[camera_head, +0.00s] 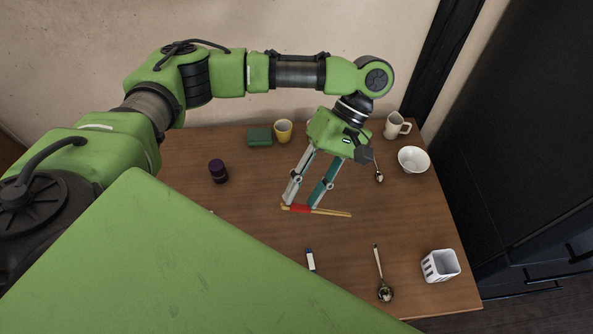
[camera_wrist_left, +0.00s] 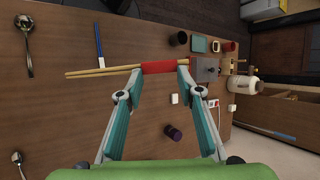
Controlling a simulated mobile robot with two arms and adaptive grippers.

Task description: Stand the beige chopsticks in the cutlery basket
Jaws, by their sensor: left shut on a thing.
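The beige chopsticks (camera_head: 333,212) with a red band around them lie level, close to the tabletop; I cannot tell whether they touch it. They also show in the wrist view (camera_wrist_left: 100,72). My left gripper (camera_head: 301,206) points down with its two fingertips shut on the red band (camera_wrist_left: 158,67). The longer beige ends stick out toward the right in the head view. The cutlery basket (camera_head: 437,268), white with slots in its sides, stands upright at the front right of the table, apart from the gripper. My right gripper is not in view.
On the wooden table (camera_head: 240,205) are a spoon (camera_head: 379,172), a ladle (camera_head: 384,291), a blue-and-white item (camera_head: 310,260), a dark purple jar (camera_head: 218,171), a yellow cup (camera_head: 283,131), a green box (camera_head: 260,137), a white bowl (camera_head: 414,160) and a white pitcher (camera_head: 396,125).

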